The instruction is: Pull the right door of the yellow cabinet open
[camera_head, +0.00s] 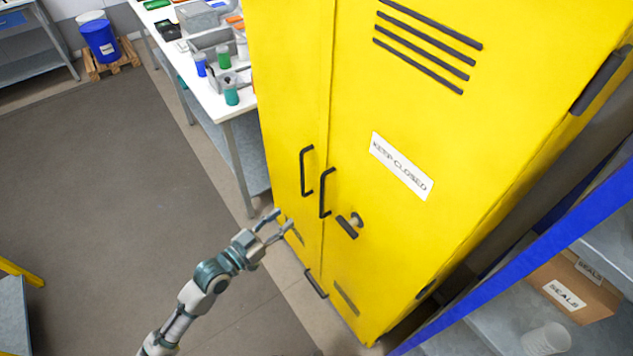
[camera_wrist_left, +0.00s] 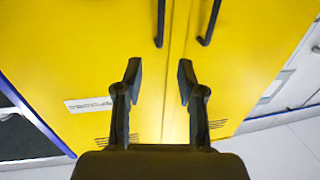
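The yellow cabinet (camera_head: 283,60) stands with both doors closed. Its right door (camera_head: 385,110) has a KEEP CLOSED label, a black bar handle (camera_head: 323,193) beside the seam, and a latch knob (camera_head: 355,220). The left door has a similar handle (camera_head: 304,172). My left gripper (camera_head: 284,219) is open and empty, apart from the handles, to their lower left in the head view. In the left wrist view, the picture is turned over: the gripper (camera_wrist_left: 160,72) faces the doors, with the right door's handle (camera_wrist_left: 160,22) above the fingertips. My right gripper is not in view.
A white-topped bench (camera_head: 225,108) with bins and jars stands left of the cabinet. A blue-framed shelf (camera_head: 520,250) with a carton (camera_head: 570,290) is at the right. The floor (camera_head: 100,180) in front and to the left is clear.

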